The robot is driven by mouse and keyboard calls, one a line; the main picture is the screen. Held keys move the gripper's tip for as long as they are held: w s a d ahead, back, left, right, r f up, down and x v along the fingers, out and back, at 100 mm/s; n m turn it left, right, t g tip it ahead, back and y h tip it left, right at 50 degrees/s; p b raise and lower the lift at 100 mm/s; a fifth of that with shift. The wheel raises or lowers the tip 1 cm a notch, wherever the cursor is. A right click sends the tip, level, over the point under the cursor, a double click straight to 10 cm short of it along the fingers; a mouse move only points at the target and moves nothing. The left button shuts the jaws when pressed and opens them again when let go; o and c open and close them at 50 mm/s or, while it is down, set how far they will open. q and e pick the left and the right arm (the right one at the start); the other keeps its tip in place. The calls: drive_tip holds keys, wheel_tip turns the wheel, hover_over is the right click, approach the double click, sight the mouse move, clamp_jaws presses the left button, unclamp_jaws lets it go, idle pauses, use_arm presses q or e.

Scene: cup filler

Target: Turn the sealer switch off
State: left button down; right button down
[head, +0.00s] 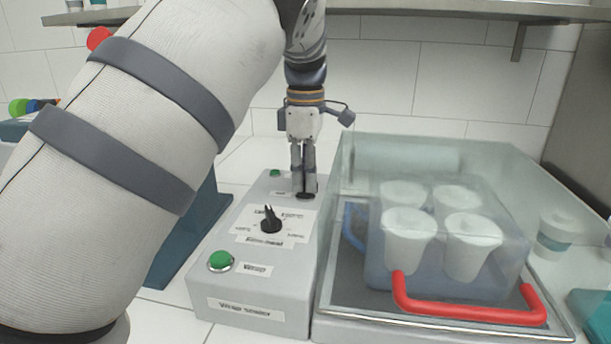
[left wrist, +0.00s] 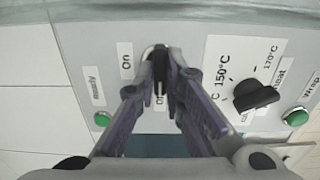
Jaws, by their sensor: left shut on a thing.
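The sealer switch (left wrist: 160,62) is a small black lever on the grey sealer box (head: 250,318). Labels reading On and Off sit beside it in the left wrist view. My left gripper (head: 305,192) points straight down at the far end of the box, its fingers close together. In the left wrist view the fingertips (left wrist: 162,72) are shut on the switch, one at each side. The fingers hide part of the switch and of the Off label, so I cannot tell its exact position. My right gripper is out of view.
A black temperature knob (head: 270,220) and a green button (head: 221,261) are on the box nearer me. Right of it, a clear cover with a red handle (head: 470,314) encloses several white cups (head: 409,240). A shelf (head: 460,12) runs along the back wall.

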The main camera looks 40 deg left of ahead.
use_arm(q)
drive_tip(key=c, duration=1.7)
unclamp_jaws()
wheel_tip(320, 180, up, 12)
drive_tip(key=shift+f, duration=0.1)
